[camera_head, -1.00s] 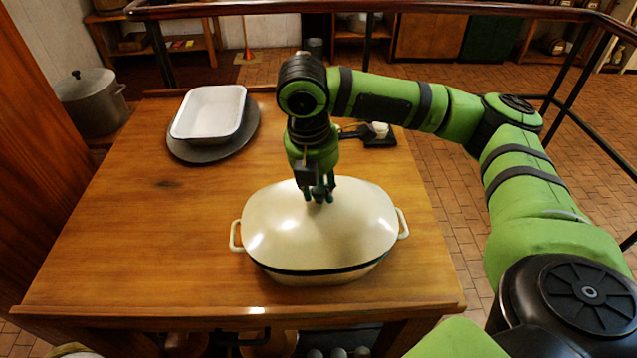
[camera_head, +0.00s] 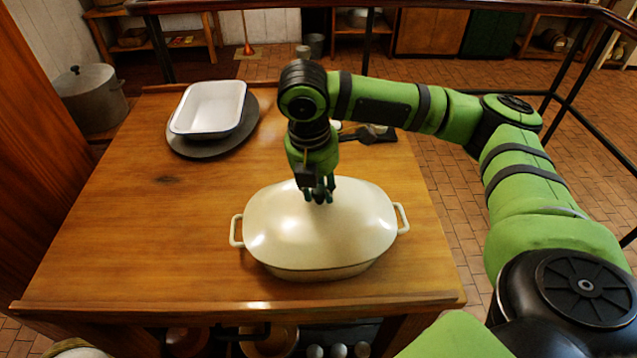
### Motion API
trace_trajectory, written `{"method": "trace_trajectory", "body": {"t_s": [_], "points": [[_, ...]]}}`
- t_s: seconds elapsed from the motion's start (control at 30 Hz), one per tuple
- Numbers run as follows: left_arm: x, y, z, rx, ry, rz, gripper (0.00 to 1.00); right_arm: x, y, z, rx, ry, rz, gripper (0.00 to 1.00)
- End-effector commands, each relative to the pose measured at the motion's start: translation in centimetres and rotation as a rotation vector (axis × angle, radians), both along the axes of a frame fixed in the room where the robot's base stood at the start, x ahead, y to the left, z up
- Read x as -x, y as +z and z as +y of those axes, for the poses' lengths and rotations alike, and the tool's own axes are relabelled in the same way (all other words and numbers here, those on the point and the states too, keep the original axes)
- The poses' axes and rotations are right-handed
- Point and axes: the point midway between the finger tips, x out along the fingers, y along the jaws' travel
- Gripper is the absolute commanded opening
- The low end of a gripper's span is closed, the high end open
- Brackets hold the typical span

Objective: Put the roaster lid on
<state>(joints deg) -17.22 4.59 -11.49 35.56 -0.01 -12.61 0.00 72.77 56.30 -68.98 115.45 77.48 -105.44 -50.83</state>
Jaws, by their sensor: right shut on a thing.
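The cream roaster lid (camera_head: 345,230) lies over the roaster base (camera_head: 320,273) near the front of the wooden table. Its rim appears level and meets the base, with no dark gap at the front. The base's two loop handles stick out at left and right. My right gripper (camera_head: 319,197) points down at the top centre of the lid and is shut on it, likely at a knob that the fingers hide. My left gripper is not in view.
A white enamel dish (camera_head: 209,108) sits on a dark round board (camera_head: 190,150) at the back left. A dark utensil (camera_head: 372,133) lies behind my right arm. A grey pot (camera_head: 92,100) stands beyond the left edge. The table's left side (camera_head: 130,230) is clear.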

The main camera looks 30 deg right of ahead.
Motion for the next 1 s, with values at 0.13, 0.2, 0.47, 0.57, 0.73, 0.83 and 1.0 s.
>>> {"method": "trace_trajectory", "body": {"t_s": [0.13, 0.2, 0.47, 0.57, 0.73, 0.83, 1.0], "points": [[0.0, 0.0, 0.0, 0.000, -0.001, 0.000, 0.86, 0.0, -0.2, 0.0, 0.000, 0.000, -0.002, 0.36], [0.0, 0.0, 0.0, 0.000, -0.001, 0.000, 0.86, 0.0, -0.1, 0.0, -0.001, 0.000, -0.002, 0.60], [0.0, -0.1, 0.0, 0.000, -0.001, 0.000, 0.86, 0.0, -0.3, 0.0, 0.001, 0.000, 0.002, 0.60], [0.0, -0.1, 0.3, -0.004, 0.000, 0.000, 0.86, 0.0, -0.1, 0.0, 0.000, 0.000, 0.001, 0.60], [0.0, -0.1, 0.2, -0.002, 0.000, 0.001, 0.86, 0.0, 1.8, 0.3, -0.001, 0.001, -0.004, 0.60], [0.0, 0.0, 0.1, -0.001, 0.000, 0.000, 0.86, 0.1, 3.9, 0.7, -0.002, 0.002, -0.006, 0.60], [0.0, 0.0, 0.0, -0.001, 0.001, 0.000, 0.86, 0.3, 7.8, 1.2, 0.000, 0.002, -0.006, 0.60]]}}
